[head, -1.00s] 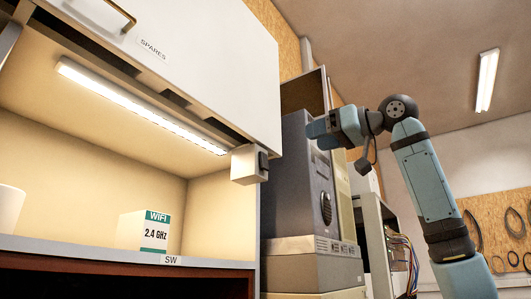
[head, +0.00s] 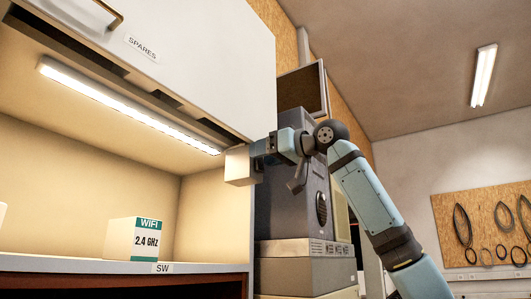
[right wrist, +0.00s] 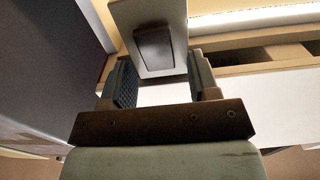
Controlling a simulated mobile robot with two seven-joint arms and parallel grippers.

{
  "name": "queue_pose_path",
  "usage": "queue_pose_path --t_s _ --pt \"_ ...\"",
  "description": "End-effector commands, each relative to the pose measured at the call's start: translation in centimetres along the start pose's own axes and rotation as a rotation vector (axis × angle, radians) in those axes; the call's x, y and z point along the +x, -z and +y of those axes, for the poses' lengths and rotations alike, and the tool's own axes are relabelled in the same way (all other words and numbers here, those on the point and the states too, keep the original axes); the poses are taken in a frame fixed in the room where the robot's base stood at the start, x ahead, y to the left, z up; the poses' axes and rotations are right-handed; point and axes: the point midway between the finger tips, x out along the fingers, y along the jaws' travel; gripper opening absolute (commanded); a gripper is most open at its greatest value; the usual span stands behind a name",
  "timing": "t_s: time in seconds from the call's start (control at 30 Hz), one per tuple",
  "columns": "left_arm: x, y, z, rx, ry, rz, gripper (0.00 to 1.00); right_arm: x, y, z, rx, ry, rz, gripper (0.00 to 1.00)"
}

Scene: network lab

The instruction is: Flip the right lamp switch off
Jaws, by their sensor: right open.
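The lamp (head: 125,105) is a lit white strip under the wall cabinet. A small pale switch box (head: 239,168) hangs at its right end. In the right wrist view the box (right wrist: 149,14) shows a dark rocker (right wrist: 153,47) on its face. My right gripper (head: 259,152) is at the box's right side and covers the rocker in the head view. In the right wrist view its open fingers (right wrist: 162,77) point at the box, with the rocker ahead between them. I cannot tell whether a finger touches the box. My left gripper is not in view.
The white cabinet door (head: 190,45) labelled SPARES is above the lamp. A Wi-Fi box (head: 133,240) stands on the shelf (head: 90,265) below. A grey computer tower (head: 290,205) stands behind my right arm, close to the switch box.

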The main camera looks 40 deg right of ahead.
Motion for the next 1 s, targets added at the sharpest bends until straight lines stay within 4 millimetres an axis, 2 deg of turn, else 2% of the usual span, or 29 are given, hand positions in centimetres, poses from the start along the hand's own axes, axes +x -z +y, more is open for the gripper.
queue_pose_path --t_s 0.07,0.27,0.47,0.77,1.0 --pt "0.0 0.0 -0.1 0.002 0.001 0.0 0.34 0.0 0.0 0.0 0.0 0.0 0.0 0.53" --pt "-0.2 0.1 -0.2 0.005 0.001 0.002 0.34 0.0 0.0 0.0 0.0 0.0 0.0 0.07" --pt "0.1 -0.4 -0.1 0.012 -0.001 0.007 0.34 0.0 -0.5 -0.1 0.0 0.002 0.039 0.06" --pt "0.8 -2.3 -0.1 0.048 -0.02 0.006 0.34 -0.5 -0.9 -0.1 0.001 0.002 0.278 0.06" --pt "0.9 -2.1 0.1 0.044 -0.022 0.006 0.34 -0.6 -0.6 0.0 0.0 0.0 0.298 0.06"
